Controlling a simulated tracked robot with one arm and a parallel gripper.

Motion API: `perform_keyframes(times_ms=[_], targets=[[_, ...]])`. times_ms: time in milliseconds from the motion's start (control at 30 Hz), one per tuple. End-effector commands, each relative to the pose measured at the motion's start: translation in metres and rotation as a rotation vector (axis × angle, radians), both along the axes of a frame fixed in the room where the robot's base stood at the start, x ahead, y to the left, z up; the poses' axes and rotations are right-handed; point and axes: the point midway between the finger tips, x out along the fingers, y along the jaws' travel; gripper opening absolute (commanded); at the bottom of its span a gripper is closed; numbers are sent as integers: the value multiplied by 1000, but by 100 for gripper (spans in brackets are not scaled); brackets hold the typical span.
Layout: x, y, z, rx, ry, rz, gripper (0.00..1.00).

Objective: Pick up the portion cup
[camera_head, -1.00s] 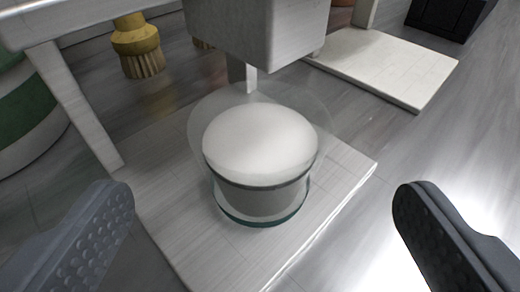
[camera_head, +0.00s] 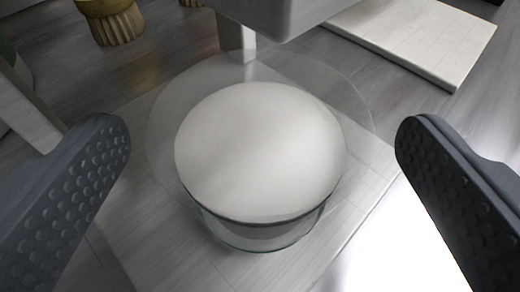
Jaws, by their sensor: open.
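The portion cup (camera_head: 260,152) is a round, clear-walled cup with a wide transparent rim and a smooth white top surface. It stands upright in the middle of the view on a pale board. My gripper (camera_head: 262,150) is open, with one dark, dimpled finger on each side of the cup. Both fingers are apart from the cup, with a gap on each side. The lower part of the cup is partly hidden by its own white top.
The pale board (camera_head: 150,245) lies under the cup. A grey block-like body (camera_head: 285,12) with a post overhangs just behind the cup. A white slab (camera_head: 415,40) lies at the back right. A yellowish brush-like object (camera_head: 112,22) stands at the back left.

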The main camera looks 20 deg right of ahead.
Motion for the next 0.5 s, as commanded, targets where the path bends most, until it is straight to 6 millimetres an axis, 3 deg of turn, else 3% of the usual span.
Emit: perform_keyframes(times_ms=[200,267,400,500], targets=[[0,0,0,1,0,-1,89],[0,-1,0,1,0,-1,75],[0,-1,0,1,0,-1,36],[0,-1,0,1,0,-1,36]])
